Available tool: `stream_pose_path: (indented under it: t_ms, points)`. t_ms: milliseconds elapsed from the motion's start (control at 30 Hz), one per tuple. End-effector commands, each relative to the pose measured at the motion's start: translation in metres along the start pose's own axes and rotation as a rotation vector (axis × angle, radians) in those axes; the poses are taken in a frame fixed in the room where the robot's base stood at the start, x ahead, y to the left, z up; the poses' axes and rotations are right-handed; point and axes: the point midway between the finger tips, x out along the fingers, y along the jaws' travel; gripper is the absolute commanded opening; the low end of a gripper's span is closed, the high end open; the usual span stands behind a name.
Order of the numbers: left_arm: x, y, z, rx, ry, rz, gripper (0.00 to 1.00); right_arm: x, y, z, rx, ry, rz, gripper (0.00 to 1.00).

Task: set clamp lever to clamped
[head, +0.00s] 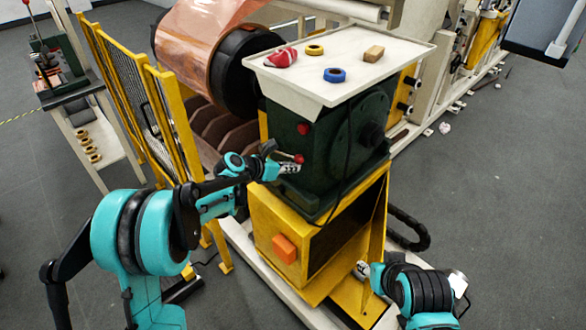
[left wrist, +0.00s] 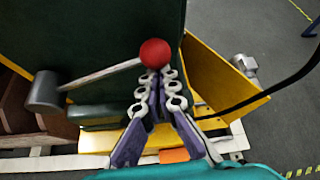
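The clamp lever is a thin pale rod with a red ball knob (head: 299,158) on the front of the dark green machine housing (head: 318,185). In the left wrist view the red ball (left wrist: 155,53) is at the rod's right end, and the rod slopes down left to a dark pivot (left wrist: 45,92). My left gripper (head: 290,168) is at the knob, its fingertips (left wrist: 158,76) drawn together just below the ball. Nothing shows between them; I cannot tell whether they touch it. My right arm is low at the right in the head view; its fingers are not clear.
A white tray (head: 305,80) with small parts tops the housing. A yellow base (head: 262,225) with an orange block (head: 285,248) stands below. A yellow mesh fence (head: 140,100) and a copper foil roll (head: 195,45) are behind left.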

Motion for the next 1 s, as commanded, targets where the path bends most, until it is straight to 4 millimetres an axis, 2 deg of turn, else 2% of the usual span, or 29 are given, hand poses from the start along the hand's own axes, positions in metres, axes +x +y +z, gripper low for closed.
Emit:
stream_pose_path:
  t_ms: [333, 600, 1000]
  points:
    - [-0.024, 0.011, 0.041, -0.222, -0.004, -0.128, 0.0, -0.021, 0.0, -0.015, 0.0, 0.0, 0.0, 0.4]
    - [-0.043, 0.03, 0.074, -0.427, -0.005, -0.248, 0.0, -0.037, 0.0, -0.026, 0.0, 0.0, 0.0, 0.4]
    - [-0.065, 0.075, 0.112, -0.42, -0.005, -0.243, 0.0, -0.058, 0.0, -0.042, 0.0, 0.0, 0.0, 0.4]
